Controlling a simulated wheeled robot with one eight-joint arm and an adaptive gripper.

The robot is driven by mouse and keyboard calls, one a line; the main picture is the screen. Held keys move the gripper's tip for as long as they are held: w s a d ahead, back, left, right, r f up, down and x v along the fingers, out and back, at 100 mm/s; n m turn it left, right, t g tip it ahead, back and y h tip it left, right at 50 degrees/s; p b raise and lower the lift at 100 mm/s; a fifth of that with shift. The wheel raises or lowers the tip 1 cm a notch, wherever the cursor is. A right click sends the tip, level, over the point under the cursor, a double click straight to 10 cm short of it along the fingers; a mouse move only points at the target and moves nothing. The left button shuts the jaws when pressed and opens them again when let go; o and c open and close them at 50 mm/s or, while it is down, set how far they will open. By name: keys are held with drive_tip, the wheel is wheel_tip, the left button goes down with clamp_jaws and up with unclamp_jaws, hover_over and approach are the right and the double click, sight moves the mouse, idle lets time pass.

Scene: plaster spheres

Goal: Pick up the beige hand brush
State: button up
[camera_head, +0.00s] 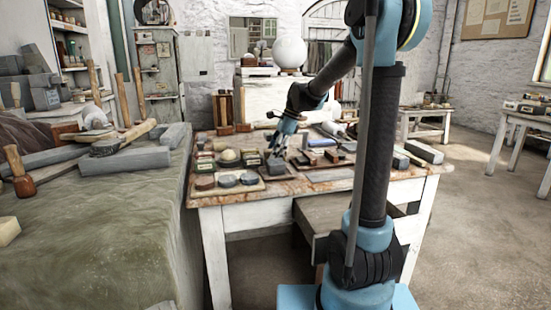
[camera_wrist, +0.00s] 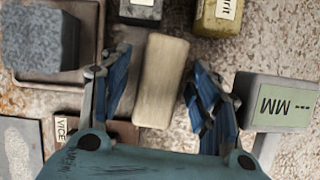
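The beige hand brush (camera_wrist: 162,82) appears in the wrist view as a pale wooden block with rounded corners, seen from above; no bristles show. It lies lengthwise between the two blue fingers of my gripper (camera_wrist: 158,68). The fingers are spread, with a gap on each side of the block, and do not appear to grip it. In the head view my gripper (camera_head: 278,150) points down low over the crowded worktable (camera_head: 330,180). I cannot make out the brush there.
In the wrist view a grey block (camera_wrist: 40,40) in a brown tray is at left and a grey-green labelled block (camera_wrist: 277,101) is close to the right finger. A yellowish labelled block (camera_wrist: 217,16) and a dark block (camera_wrist: 141,10) lie just beyond the brush.

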drive_tip(key=c, duration=1)
wheel_tip(320, 180, up, 10)
drive_tip(key=o, duration=0.4)
drive_tip(key=shift+c, duration=1.3)
